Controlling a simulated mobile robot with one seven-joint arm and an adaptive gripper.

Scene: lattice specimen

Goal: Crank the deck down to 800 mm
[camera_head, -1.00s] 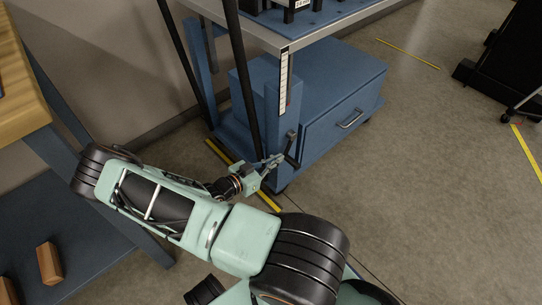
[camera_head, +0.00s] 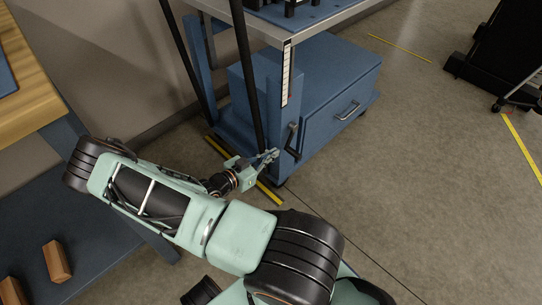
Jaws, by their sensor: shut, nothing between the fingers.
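The deck (camera_head: 325,22) is a grey-edged top on a blue wheeled cart in the upper middle. A white scale strip (camera_head: 286,75) hangs below its near corner, in front of the blue column (camera_head: 274,105). Its marks are too small to read. The black crank handle (camera_head: 292,138) is on the column's lower right side. My gripper (camera_head: 273,154) is shut and empty, just left of and slightly below the crank. It appears apart from the handle, though the exact gap is hard to judge.
Dark posts (camera_head: 247,75) rise close behind my gripper. A drawer cabinet (camera_head: 335,95) sits under the deck. A wooden-topped bench (camera_head: 28,95) stands at left, with wooden blocks (camera_head: 56,261) on its lower shelf. Yellow floor tape (camera_head: 268,193) runs below the gripper. Open floor lies right.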

